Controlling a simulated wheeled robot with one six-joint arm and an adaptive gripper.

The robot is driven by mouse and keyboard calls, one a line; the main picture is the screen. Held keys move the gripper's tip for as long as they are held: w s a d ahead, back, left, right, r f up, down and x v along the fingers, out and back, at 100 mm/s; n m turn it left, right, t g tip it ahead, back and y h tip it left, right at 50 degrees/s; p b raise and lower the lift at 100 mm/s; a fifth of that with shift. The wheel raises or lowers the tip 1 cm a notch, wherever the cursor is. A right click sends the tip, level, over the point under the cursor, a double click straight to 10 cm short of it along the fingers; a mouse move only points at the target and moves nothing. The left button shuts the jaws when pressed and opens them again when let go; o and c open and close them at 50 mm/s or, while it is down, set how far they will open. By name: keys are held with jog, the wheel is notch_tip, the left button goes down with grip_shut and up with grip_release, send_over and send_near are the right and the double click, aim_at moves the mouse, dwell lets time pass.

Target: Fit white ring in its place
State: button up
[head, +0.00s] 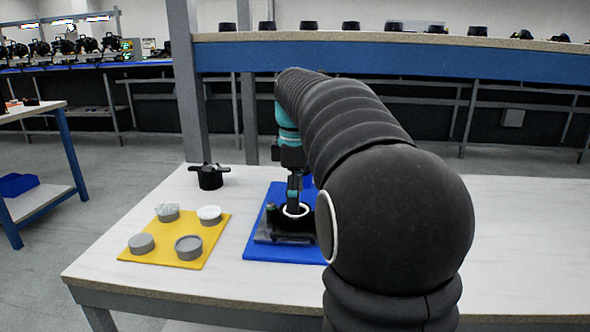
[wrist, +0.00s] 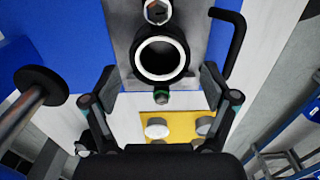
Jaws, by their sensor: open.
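The white ring (head: 295,216) lies around the mouth of a black round housing (head: 309,222) on a dark fixture (head: 272,238) over the blue mat (head: 255,252). In the wrist view the ring (wrist: 162,77) shows as a bright circle inside the black rim and looks level with it; I cannot tell how deep it sits. My gripper (head: 294,197) points down just over the ring. In the wrist view my gripper (wrist: 158,78) is open, its fingers spread to either side with nothing between them. My arm hides the right side of the fixture in the head view.
A yellow mat (head: 163,251) at left bears several round pieces, one white-topped (head: 209,213). A black knobbed part (head: 209,178) stands behind it. A black bent handle (wrist: 235,42) rises beside the housing. The white table (head: 530,250) is clear at right.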

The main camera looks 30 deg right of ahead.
notch_tip(320, 180, up, 10)
jog(key=shift+r, duration=0.15)
dwell(0.3)
dwell(1.2)
